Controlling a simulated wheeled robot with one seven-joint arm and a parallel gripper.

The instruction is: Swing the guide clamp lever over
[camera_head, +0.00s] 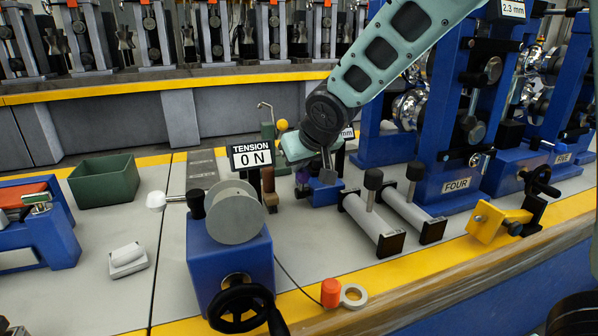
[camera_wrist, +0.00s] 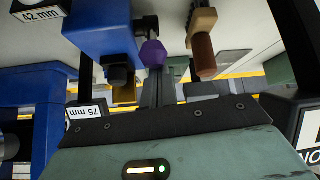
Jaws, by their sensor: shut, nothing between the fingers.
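The guide is a small blue block (camera_head: 322,192) behind the grey rollers, partly hidden by my arm. A purple knob (camera_head: 303,176) shows at its left side; I take it to be the end of the clamp lever. In the wrist view the purple knob (camera_wrist: 153,53) is beside the blue block (camera_wrist: 100,28), just beyond my fingertips. My gripper (camera_wrist: 163,75) is shut and empty, its fingers pointing at the knob. I cannot tell whether they touch it. In the head view my gripper (camera_head: 327,174) hangs over the guide.
A brown-tipped post (camera_wrist: 203,55) stands close right of the fingers in the wrist view. The TENSION ON sign (camera_head: 252,156) and blue tension unit (camera_head: 229,255) stand left of my gripper. Two grey rollers (camera_head: 372,222) lie to its right. A green bin (camera_head: 105,184) sits far left.

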